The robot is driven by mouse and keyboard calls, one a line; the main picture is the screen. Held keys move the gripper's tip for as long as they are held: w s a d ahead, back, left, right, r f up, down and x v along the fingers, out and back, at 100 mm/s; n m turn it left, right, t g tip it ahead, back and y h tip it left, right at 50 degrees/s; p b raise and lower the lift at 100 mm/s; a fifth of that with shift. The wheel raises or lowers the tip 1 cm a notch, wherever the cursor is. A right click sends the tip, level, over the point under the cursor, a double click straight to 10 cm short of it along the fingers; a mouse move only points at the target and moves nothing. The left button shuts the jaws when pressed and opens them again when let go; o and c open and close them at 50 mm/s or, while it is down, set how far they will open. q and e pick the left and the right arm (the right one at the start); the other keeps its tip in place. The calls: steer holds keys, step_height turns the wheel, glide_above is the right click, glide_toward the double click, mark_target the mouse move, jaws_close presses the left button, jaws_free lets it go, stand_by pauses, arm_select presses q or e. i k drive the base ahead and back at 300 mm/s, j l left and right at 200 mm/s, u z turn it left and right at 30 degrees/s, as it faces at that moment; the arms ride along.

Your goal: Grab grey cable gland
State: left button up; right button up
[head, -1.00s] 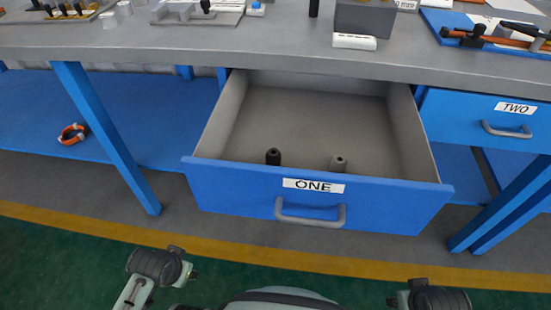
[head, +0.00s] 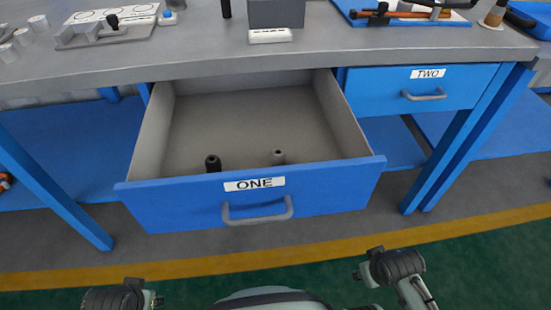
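The grey cable gland (head: 278,157) stands upright inside the open drawer labelled ONE (head: 250,205), close behind its front panel, right of centre. A black cable gland (head: 213,163) stands to its left in the same drawer. The lower part of both glands is hidden by the front panel. Parts of my two arms show at the bottom edge, well short of the drawer. I cannot make out gripper fingers in the head view.
The drawer floor behind the glands is clear. Drawer TWO (head: 425,88) is closed, to the right. The grey tabletop (head: 190,62) above carries a dark grey box (head: 276,13), a white block (head: 270,36) and trays. Blue table legs stand on both sides.

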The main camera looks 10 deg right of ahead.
mark_target(278, 156)
steer(key=i+l, duration=0.1)
steer(key=l, duration=0.75)
steer(key=i+l+u, duration=0.15)
steer(key=l, duration=0.65)
steer(key=k+l+u, duration=0.1)
steer(key=u, duration=0.25)
steer(key=k+l, duration=0.1)
steer(key=i+z, duration=0.15)
steer(key=z, duration=0.2)
